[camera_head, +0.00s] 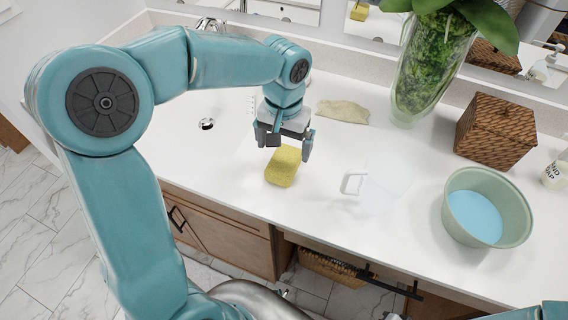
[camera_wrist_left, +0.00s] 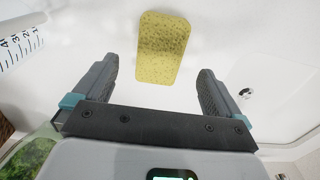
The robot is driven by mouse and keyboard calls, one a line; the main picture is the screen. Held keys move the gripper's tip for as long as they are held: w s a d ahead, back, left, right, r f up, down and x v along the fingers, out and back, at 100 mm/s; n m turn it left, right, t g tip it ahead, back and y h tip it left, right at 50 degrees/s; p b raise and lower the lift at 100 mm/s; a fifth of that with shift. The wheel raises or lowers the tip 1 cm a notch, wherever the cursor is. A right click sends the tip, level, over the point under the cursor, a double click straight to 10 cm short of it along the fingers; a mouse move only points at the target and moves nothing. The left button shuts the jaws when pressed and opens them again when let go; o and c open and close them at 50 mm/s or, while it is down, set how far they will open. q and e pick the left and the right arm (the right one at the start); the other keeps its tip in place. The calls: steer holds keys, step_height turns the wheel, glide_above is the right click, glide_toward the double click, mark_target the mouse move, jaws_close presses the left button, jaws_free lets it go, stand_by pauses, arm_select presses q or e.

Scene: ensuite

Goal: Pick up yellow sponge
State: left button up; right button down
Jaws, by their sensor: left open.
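The yellow sponge (camera_head: 283,166) lies on the white counter, just right of the sink, in the head view. My left gripper (camera_head: 285,145) hangs just above and behind it, fingers pointing down. In the left wrist view the sponge (camera_wrist_left: 163,48) shows whole, ahead of and between the two open fingers of the gripper (camera_wrist_left: 155,82). Nothing is between the fingers, and they appear apart from the sponge. My right gripper does not show; only a bit of teal arm is at the lower right corner of the head view.
A clear measuring jug with a white handle (camera_head: 353,183) stands right of the sponge. A folded beige cloth (camera_head: 343,111) lies behind. A glass vase (camera_head: 414,90), a woven box (camera_head: 496,130) and a green bowl of blue liquid (camera_head: 453,218) are farther right. The counter's front edge is near.

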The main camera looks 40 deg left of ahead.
mark_target(284, 160)
arm_select(q)
steer(key=shift+w+f, duration=0.2)
steer(key=shift+f, duration=0.6)
steer(key=f, duration=0.4)
steer(key=shift+s+f, duration=0.25)
steer(key=shift+f, duration=0.05)
steer(key=shift+w+f, duration=0.2)
steer(key=shift+s+r, duration=0.1)
steer(key=shift+s, duration=0.05)
steer(key=c, duration=1)
steer(key=shift+c, duration=0.2)
